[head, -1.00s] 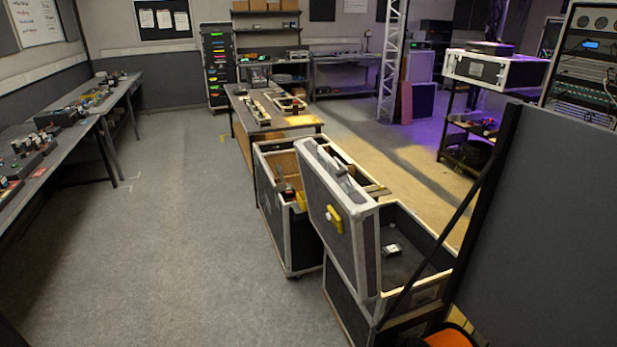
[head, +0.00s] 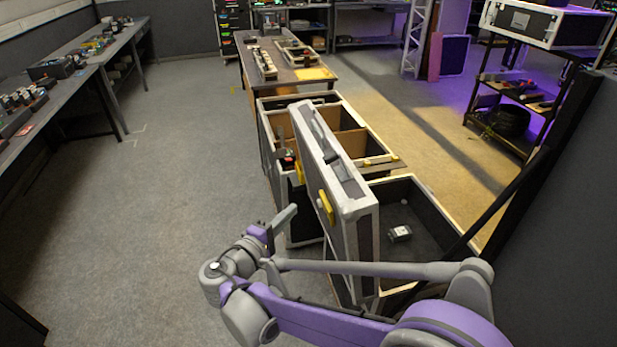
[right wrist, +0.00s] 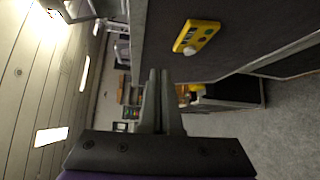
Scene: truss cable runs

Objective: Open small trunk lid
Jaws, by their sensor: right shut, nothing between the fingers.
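The small trunk's lid (head: 338,190) stands raised, roughly upright, at the left side of the open trunk (head: 441,227) in the head view. The lid has pale metal edges, a handle on its upper edge and a yellow piece (head: 326,207) on its outer face. A small dark box with a pale label (head: 399,233) lies inside the trunk. My right gripper (head: 291,212) is shut and empty, left of the lid's outer face; its fingers (right wrist: 157,76) are together in the right wrist view, near the yellow piece (right wrist: 195,37). My arm hides the lid's lower part. My left gripper is out of view.
A divided open case (head: 361,127) stands just behind the trunk, with a table (head: 292,76) beyond it. A dark panel (head: 562,235) and a slanting bar border the trunk at right. The floor (head: 185,180) at left is clear.

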